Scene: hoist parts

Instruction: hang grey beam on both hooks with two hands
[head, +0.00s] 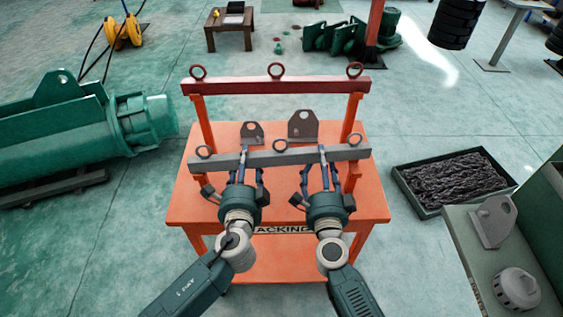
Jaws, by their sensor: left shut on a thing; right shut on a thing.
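The grey beam (284,158) is level, left to right across the picture, with ring eyes along its top. My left gripper (241,163) is shut on it left of its middle. My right gripper (323,157) is shut on it right of its middle. A red crossbar (240,86) with ring eyes stands on orange posts behind and higher in the picture. I cannot make out the two hooks. The beam appears to be over the orange table (370,207); its exact height is unclear.
Two grey lug plates (303,127) stand on the table behind the beam. A black tray of chain (428,206) lies on the floor to the right. A grey-green bench (462,240) with metal parts is at lower right. A large green cylinder (60,140) lies at left.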

